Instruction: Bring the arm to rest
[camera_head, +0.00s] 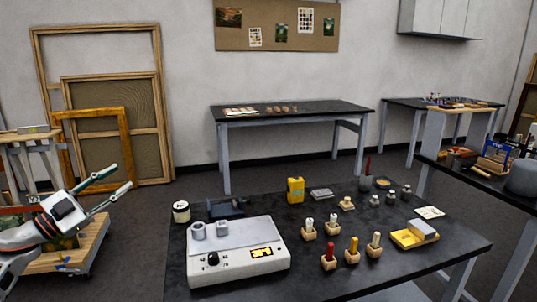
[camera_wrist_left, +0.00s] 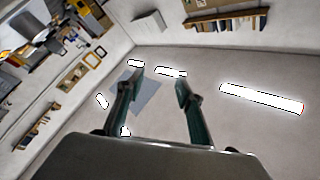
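My left gripper (camera_head: 116,178) is at the left of the head view, beside the black-topped table and apart from it. Its two fingers are spread with nothing between them. In the left wrist view the gripper (camera_wrist_left: 157,85) also shows two separated green fingers, with only the ceiling and its lights beyond them. My right gripper does not show in either view.
The near black table (camera_head: 330,275) holds a white device (camera_head: 240,262), a yellow box (camera_head: 295,189), several wooden-block tools and a yellow tray (camera_head: 408,240). Frames (camera_head: 115,90) lean on the wall at left. Another table (camera_head: 290,108) stands at the back. Floor shows between the tables.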

